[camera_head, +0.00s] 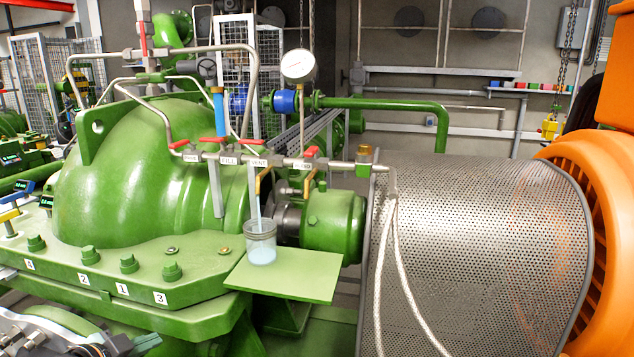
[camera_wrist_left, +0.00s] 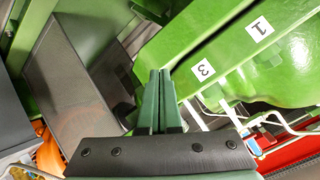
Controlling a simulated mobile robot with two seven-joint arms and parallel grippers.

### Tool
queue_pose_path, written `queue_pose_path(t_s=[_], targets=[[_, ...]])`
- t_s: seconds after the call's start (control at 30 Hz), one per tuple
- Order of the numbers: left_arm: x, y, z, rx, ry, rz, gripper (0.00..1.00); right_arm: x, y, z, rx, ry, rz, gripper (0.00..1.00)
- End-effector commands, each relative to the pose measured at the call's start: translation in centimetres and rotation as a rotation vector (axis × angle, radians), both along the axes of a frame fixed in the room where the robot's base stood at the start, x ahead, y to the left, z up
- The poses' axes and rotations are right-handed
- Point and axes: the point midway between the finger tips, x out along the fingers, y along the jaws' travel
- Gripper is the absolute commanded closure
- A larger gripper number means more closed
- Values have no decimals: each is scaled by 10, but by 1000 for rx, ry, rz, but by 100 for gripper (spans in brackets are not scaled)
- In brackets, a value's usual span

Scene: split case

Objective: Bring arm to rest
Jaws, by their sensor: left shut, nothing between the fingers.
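My left arm (camera_head: 45,335) comes in at the bottom left corner in the head view. Its gripper (camera_head: 148,342) is low in front of the green split pump case (camera_head: 140,170), below the flange edge with the number labels. In the left wrist view the two green fingers of the left gripper (camera_wrist_left: 160,74) lie together, shut and empty. Beyond them there is the green casing edge (camera_wrist_left: 235,50) with labels 3 and 1. I cannot tell the exact gap to it. My right arm and gripper are not in view.
A clear jar (camera_head: 261,243) with pale liquid stands on a green shelf (camera_head: 290,274). A pipe manifold (camera_head: 270,160) with red-handled valves runs above. A perforated guard (camera_head: 475,260) and an orange motor (camera_head: 600,210) fill the right. A pale hose (camera_head: 405,270) hangs over the guard.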

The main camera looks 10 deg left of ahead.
Motion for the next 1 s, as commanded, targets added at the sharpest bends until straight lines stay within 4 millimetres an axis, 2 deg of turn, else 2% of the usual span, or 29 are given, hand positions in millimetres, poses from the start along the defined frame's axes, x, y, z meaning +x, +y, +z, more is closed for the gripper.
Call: queue_pose_path(t_s=[0.03,0.1,0.2,0.3,0.4,0.5,0.6,0.73,1.0], targets=[[-14,-16,-37,-68,46,31,100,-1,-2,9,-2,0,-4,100],[-36,-38,-82,-145,89,73,100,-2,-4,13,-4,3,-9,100],[-74,-75,-137,-249,146,129,100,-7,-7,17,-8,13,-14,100],[-118,-117,-176,-345,195,178,100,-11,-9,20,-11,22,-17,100],[-157,-156,-200,-427,231,214,100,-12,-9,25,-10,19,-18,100],[-185,-185,-211,-486,253,237,100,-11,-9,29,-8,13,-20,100],[-200,-203,-215,-521,265,251,100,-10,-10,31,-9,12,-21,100],[-206,-210,-217,-535,266,256,100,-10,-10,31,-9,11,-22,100],[-205,-209,-217,-533,266,255,100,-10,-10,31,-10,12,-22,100]])
